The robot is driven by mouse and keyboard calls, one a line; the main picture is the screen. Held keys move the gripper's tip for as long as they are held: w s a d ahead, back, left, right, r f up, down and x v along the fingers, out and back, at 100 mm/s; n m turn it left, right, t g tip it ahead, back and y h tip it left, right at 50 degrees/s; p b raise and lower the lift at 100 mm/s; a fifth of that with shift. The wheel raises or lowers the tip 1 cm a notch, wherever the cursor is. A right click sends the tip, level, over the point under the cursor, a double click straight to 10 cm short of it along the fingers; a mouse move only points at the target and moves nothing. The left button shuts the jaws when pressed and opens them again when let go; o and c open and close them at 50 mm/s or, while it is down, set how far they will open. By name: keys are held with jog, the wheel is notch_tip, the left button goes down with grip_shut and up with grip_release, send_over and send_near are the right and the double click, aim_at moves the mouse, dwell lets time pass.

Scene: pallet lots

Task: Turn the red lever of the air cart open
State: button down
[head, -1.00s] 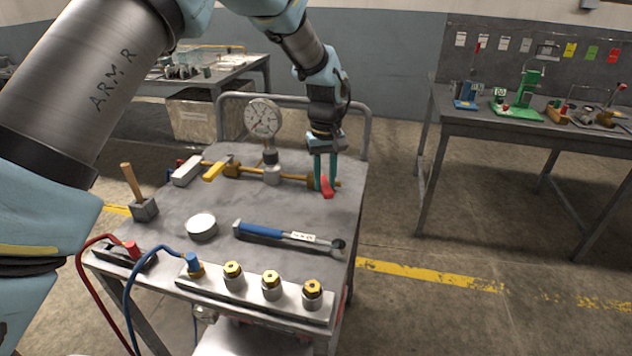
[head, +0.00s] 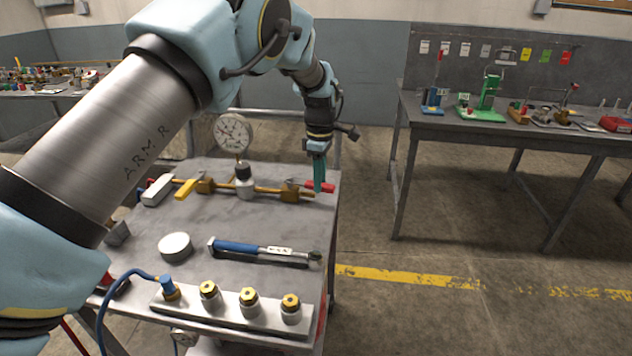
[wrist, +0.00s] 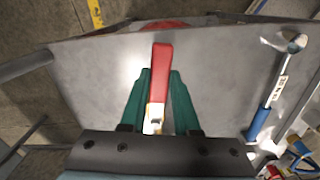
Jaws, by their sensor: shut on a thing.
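The air cart (head: 215,222) is a grey metal trolley with a brass pipe (head: 265,190) across its top. The red lever (head: 327,187) is at the pipe's right end, near the cart's right edge. It points right, roughly in line with the pipe. My gripper (head: 319,186) comes down from above with its green fingers around the lever and is shut on it. In the wrist view, the red lever (wrist: 161,68) lies between the two green fingers, its tip sticking out past them. The fingers partly hide the lever in the head view.
A pressure gauge (head: 234,133) stands on the pipe, with a yellow lever (head: 187,188) to its left. A blue-handled wrench (head: 262,250), a round white tin (head: 175,246) and a row of brass fittings (head: 249,297) are nearer. A workbench (head: 520,132) stands right, beyond clear floor.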

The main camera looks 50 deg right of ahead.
jog(key=shift+w+d+n, duration=0.4)
jog(key=shift+d+n, duration=0.3)
jog(key=shift+n, duration=0.3)
jog(key=shift+r, duration=0.1)
jog(key=c, duration=0.6)
grip_release()
jog(key=shift+c, duration=0.2)
notch_tip(320, 180, up, 11)
jog(key=b, duration=0.2)
